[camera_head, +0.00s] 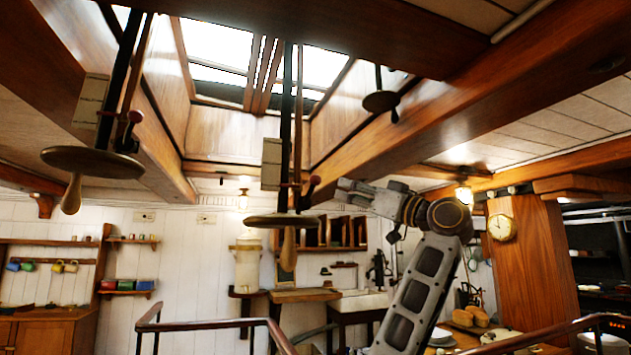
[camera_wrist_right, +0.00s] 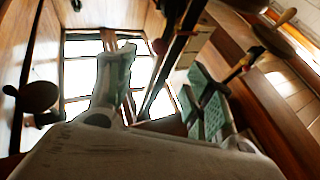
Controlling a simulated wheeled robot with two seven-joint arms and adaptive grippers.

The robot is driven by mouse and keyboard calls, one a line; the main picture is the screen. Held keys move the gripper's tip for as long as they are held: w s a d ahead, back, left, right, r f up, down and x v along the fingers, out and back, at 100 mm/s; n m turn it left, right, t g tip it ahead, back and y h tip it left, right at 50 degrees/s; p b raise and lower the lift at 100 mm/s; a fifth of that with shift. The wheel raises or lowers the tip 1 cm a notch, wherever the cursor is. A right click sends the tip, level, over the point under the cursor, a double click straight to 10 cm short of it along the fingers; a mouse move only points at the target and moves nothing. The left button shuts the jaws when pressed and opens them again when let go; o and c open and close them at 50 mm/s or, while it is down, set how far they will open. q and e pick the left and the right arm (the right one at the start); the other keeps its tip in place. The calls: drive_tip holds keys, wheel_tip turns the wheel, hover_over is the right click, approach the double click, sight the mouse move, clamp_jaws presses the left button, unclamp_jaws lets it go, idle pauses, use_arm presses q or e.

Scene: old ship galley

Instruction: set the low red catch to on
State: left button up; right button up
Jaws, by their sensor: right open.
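Two dark poles hang from the skylight, each with a pale box, a round disc and a wooden handle. The middle pole (camera_head: 286,120) carries a dark red lever-like catch (camera_head: 310,186) just above its disc (camera_head: 281,220). The left pole carries a similar red catch (camera_head: 131,118) above its disc (camera_head: 92,161). I cannot tell which is the low one, nor read their settings. My right gripper (camera_head: 345,190) is open and empty, just right of the middle pole's catch, apart from it, pointing left. In the right wrist view the open fingers (camera_wrist_right: 160,65) frame the skylight and a dark pole (camera_wrist_right: 183,45). My left gripper is not in view.
A third, smaller disc (camera_head: 381,101) hangs under the right skylight beam. Wooden ceiling beams lie close above. A handrail (camera_head: 205,325) stands below left, and a wooden pillar with a clock (camera_head: 502,227) stands right. Open air lies between the poles.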

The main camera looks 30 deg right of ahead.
sight(320, 180)
drive_tip(key=shift+w+r, duration=0.1)
drive_tip(key=p+x, duration=0.4)
drive_tip(key=x, duration=0.7)
drive_tip(key=shift+a+r+p, duration=0.1)
drive_tip(key=shift+r+p, duration=0.05)
drive_tip(key=shift+p, duration=0.15)
drive_tip(key=shift+p+x, duration=0.4)
drive_tip(key=shift+x, duration=0.85)
clamp_jaws()
